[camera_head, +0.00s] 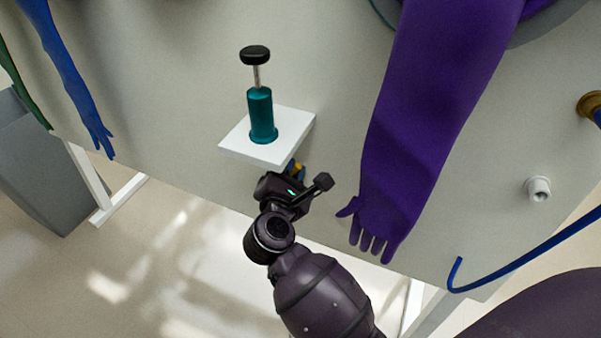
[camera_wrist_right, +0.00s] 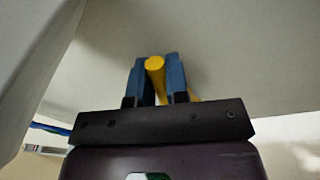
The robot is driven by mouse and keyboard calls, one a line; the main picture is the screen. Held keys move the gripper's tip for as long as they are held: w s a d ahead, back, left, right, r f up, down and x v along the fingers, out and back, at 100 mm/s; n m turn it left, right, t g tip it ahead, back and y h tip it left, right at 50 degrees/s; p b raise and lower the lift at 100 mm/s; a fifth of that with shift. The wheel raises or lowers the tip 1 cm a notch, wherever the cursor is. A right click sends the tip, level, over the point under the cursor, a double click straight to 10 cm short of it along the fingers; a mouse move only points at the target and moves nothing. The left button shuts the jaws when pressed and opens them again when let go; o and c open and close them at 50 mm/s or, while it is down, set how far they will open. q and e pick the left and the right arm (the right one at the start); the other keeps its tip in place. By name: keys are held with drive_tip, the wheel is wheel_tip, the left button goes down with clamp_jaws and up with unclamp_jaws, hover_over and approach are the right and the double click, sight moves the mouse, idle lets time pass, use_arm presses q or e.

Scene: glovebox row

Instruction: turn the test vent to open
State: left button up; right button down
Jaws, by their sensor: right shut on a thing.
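A yellow handle (camera_wrist_right: 155,68), which I take to be the test vent's, stands between the two blue fingers of my right gripper (camera_wrist_right: 155,82) in the right wrist view. The fingers are shut on it. In the head view my right gripper (camera_head: 296,172) is just below the white shelf on the pale panel, and only a bit of the yellow handle (camera_head: 298,167) shows there. The rest of the vent is hidden by the gripper and shelf, so I cannot tell its setting. My left gripper is not in view.
A teal hand pump (camera_head: 261,115) with a black knob stands on the white shelf (camera_head: 298,122), close above my gripper. A long purple glove (camera_head: 420,120) hangs to the right. A blue glove (camera_head: 70,75) hangs far left. A white fitting (camera_head: 538,189) and blue hose (camera_head: 530,262) are at right.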

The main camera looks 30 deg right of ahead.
drive_tip(key=shift+w+a+r+n+p, duration=0.2)
drive_tip(key=shift+w+r+n+p, duration=0.25)
drive_tip(key=shift+n, duration=0.25)
drive_tip(key=shift+a+f+n, duration=0.1)
drive_tip(key=shift+f+n, duration=0.05)
drive_tip(key=shift+n, duration=0.15)
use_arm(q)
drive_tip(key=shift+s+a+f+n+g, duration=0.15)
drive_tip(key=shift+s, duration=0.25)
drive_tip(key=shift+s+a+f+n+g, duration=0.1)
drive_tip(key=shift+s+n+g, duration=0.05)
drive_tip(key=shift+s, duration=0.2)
use_arm(e)
drive_tip(key=c, duration=1.1)
unclamp_jaws()
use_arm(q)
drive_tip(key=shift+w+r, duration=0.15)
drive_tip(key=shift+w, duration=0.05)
use_arm(e)
drive_tip(key=shift+s+y, duration=0.1)
drive_tip(key=shift+y, duration=0.2)
